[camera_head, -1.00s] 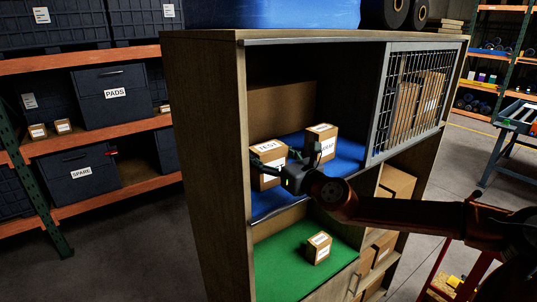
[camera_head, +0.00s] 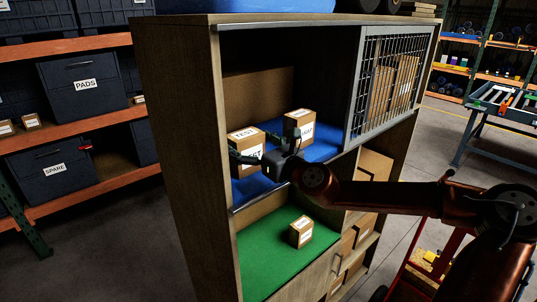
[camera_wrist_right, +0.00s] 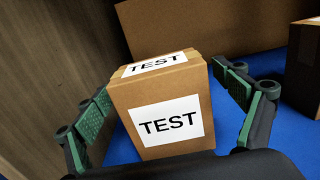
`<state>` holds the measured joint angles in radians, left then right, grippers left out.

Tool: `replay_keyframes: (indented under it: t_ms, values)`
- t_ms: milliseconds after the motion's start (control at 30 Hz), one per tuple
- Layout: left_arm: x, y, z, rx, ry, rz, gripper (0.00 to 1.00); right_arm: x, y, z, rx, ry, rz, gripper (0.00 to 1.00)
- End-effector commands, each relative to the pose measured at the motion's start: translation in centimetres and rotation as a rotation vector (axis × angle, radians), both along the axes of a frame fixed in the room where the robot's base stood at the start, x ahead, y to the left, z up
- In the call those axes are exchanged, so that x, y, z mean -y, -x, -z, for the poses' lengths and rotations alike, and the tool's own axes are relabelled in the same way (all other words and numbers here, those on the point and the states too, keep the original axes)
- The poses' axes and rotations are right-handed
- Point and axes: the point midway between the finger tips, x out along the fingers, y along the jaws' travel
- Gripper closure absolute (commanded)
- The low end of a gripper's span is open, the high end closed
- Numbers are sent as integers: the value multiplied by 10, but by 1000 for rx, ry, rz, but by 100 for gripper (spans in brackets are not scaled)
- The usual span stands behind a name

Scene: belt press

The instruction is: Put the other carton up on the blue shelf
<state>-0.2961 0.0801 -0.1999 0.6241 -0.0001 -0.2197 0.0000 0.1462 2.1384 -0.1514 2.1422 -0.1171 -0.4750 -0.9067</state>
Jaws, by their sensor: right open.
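My right gripper (camera_head: 260,150) reaches into the cabinet at the blue shelf (camera_head: 258,189). It is open, with one finger on each side of a carton labelled TEST (camera_head: 240,142), which stands upright on the blue shelf. In the right wrist view the TEST carton (camera_wrist_right: 165,105) sits between the spread green-padded fingers (camera_wrist_right: 170,105), with gaps showing on both sides. A second carton (camera_head: 299,124), its label partly hidden, stands on the blue shelf to the right. A smaller-looking carton (camera_head: 301,231) stands on the green shelf (camera_head: 262,262) below. My left gripper is not in view.
A large brown box (camera_head: 258,97) stands at the back of the blue shelf. The cabinet's left wall (camera_head: 180,150) and a wire mesh door (camera_head: 392,80) bound the opening. The green shelf is mostly clear. A rack with PADS and SPARE bins (camera_head: 84,86) stands left.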

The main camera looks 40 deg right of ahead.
Motion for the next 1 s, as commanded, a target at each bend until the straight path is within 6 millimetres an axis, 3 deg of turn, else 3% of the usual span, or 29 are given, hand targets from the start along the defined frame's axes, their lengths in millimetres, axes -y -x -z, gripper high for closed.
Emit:
replay_keyframes:
  t_ms: [433, 1000]
  values:
    - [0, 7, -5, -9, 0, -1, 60, -2, 22, -1, 3, -4, -7, 11]
    - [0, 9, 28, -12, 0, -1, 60, 4, 79, 2, 3, 1, -3, 11]
